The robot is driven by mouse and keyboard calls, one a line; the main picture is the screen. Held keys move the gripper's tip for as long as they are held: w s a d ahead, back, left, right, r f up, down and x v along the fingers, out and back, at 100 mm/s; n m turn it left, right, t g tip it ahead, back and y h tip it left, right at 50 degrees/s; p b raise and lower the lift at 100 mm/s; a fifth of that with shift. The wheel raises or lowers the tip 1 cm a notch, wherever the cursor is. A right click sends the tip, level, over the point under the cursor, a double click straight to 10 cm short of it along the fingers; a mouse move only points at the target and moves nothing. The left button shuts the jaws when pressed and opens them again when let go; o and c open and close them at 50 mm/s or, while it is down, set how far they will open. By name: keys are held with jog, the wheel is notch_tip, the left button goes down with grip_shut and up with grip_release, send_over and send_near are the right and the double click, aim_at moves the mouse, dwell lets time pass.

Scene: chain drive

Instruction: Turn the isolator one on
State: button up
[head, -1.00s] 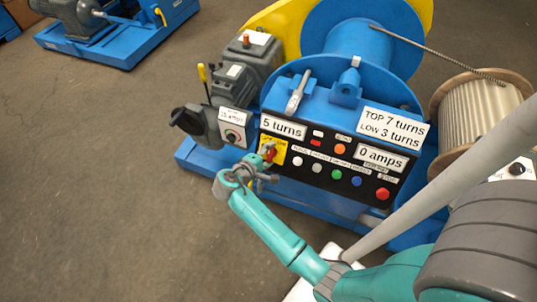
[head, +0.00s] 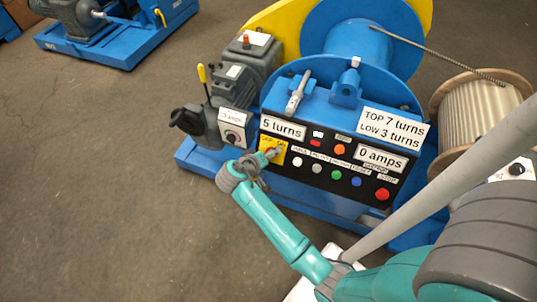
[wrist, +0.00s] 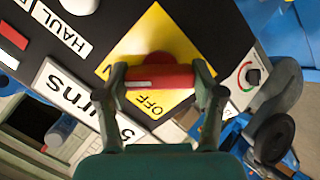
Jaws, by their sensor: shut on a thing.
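The isolator is a red handle (wrist: 160,76) on a yellow plate (wrist: 176,40) set in the black control panel. In the wrist view the handle lies crosswise, with the word OFF readable just below it. My gripper (wrist: 162,82) has one finger at each end of the handle and is shut on it. In the head view my gripper (head: 269,157) reaches the yellow plate (head: 272,149) at the panel's left end and hides most of the handle. The handle's exact angle against the plate's marks is hard to tell.
Coloured buttons (head: 337,174) run along the panel to the right of the plate. A small dial (head: 233,138) and a grey motor unit (head: 200,122) stand close on the left. The blue winch drum (head: 350,35) is behind.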

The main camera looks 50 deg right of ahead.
jog(key=shift+m, duration=0.4)
jog(key=o, duration=1.1)
jog(key=shift+o, duration=0.2)
jog(key=v, duration=1.2)
jog(key=shift+s+f, duration=0.15)
